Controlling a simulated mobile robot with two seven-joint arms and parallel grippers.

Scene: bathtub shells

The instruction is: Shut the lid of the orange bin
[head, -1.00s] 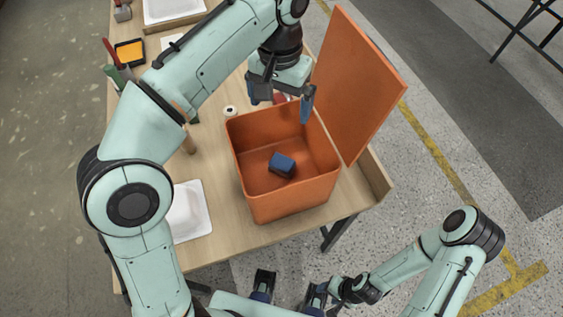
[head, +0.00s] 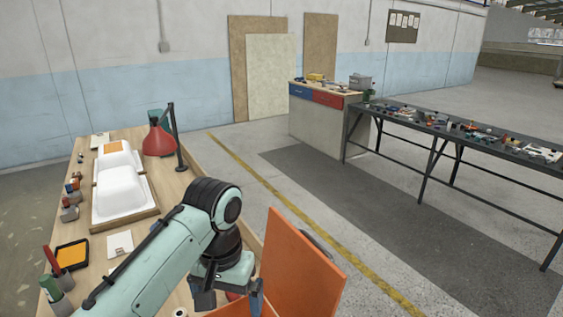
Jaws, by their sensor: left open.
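The orange bin (head: 237,309) shows only as a strip of its rim at the bottom edge of the head view; its inside is out of frame. Its orange lid (head: 302,268) stands raised, to the right of my left gripper. My left gripper (head: 230,297) points down over the bin, with its fingers apart. I cannot tell whether a finger touches the lid. My right gripper is out of view.
White bathtub shells (head: 121,190) lie in a wooden tray farther back on the bench. A yellow-black tray (head: 72,256) is at the left. A dark workbench (head: 455,135) stands across the floor. The floor right of the lid is clear.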

